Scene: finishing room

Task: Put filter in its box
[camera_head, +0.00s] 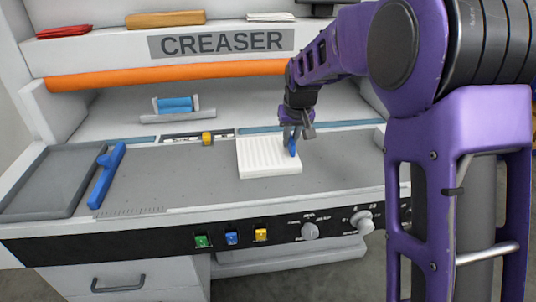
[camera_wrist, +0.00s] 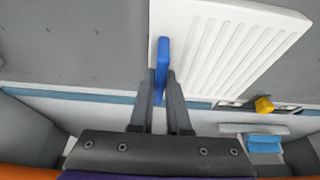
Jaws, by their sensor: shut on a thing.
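A white ribbed panel, which looks like the filter (camera_head: 265,160), lies flat at or just above the grey worktop, right of its middle. A blue upright tab (camera_head: 293,147) stands at its right edge. My gripper (camera_head: 292,140) points down and is shut on this tab. In the wrist view, the two fingertips (camera_wrist: 164,78) close on the blue tab (camera_wrist: 163,50), with the ribbed filter (camera_wrist: 225,50) beside it. A shallow grey tray (camera_head: 22,205) at the left end looks empty; I cannot tell if it is the filter's box.
A blue bar (camera_head: 106,175) with a knob lies along the tray's right side. The worktop (camera_head: 180,175) between bar and filter is clear. Controls line the front panel (camera_head: 270,235).

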